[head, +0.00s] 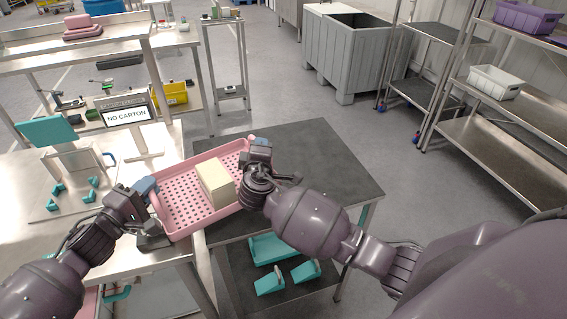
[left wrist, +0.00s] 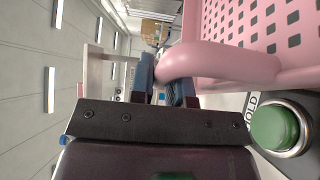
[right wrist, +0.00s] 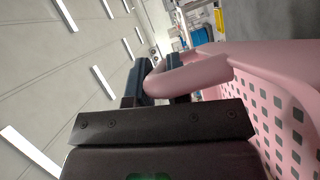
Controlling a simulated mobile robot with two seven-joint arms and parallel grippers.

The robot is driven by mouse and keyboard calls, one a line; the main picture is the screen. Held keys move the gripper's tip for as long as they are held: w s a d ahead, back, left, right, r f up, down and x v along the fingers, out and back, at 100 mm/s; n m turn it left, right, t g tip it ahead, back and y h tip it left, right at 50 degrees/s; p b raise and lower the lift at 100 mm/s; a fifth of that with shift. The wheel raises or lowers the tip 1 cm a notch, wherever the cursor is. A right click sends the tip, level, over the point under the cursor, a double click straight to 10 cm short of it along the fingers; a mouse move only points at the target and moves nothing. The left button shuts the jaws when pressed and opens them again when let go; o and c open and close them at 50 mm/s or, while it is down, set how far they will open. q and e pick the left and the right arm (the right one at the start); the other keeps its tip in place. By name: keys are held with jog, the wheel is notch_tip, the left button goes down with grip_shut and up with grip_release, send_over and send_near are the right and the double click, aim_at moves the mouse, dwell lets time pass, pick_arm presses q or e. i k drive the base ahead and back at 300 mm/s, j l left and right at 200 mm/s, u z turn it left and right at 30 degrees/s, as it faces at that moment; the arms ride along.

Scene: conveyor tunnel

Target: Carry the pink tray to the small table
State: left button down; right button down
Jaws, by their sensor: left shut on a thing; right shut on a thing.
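The pink tray (head: 182,211) is a shallow perforated basket with a handle at each end. A cream box (head: 215,183) stands inside it, right of the middle. My left gripper (head: 150,188) is shut on the left handle, which shows between its fingers in the left wrist view (left wrist: 210,62). My right gripper (head: 256,146) is shut on the right handle, which also shows in the right wrist view (right wrist: 185,76). The tray spans from the steel bench (head: 165,255) to a dark-topped table (head: 310,165). I cannot tell whether it touches either surface.
A "NO CARTON" sign (head: 127,114) and a teal fixture (head: 47,131) stand on the bench at left. A green button (left wrist: 275,128) is close beside the tray. The dark tabletop is clear to the right. Teal parts (head: 275,249) lie on its lower shelf.

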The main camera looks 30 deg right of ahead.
aim_at(279, 165)
jog(key=i+l, duration=0.1)
jog(key=l, duration=0.8)
jog(key=i+l+u, duration=0.1)
jog(key=l, duration=0.35)
